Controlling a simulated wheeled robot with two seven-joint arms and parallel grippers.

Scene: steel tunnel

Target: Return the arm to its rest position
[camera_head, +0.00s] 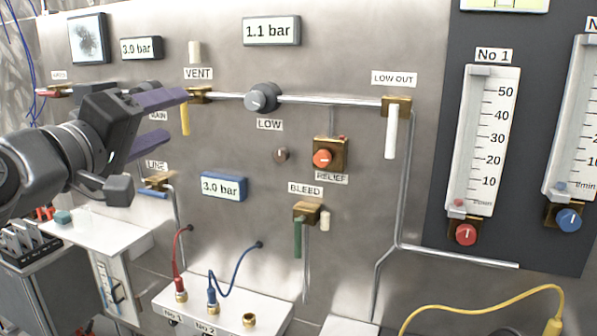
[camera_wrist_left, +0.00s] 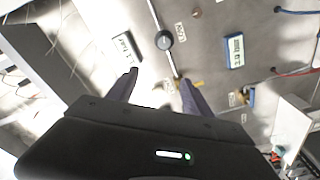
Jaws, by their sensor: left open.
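My left arm comes in from the left, and its left gripper (camera_head: 176,117) is open with its two purple fingers apart and nothing between them. The gripper is in front of the steel panel (camera_head: 350,60), close in the picture to the VENT valve (camera_head: 199,95) with its yellow handle hanging down. It partly hides the MAIN label and the pipe behind it. In the left wrist view the open fingers (camera_wrist_left: 159,80) point toward the panel, with the dark LOW knob (camera_wrist_left: 164,40) beyond them. My right gripper is not in view.
The RELIEF knob (camera_head: 323,158), the green BLEED handle (camera_head: 297,237) and the white LOW OUT handle (camera_head: 391,132) stick out of the panel. A blue LINE handle (camera_head: 153,193) is below my gripper. A white socket box (camera_head: 235,310) and white shelf (camera_head: 110,232) stand lower down.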

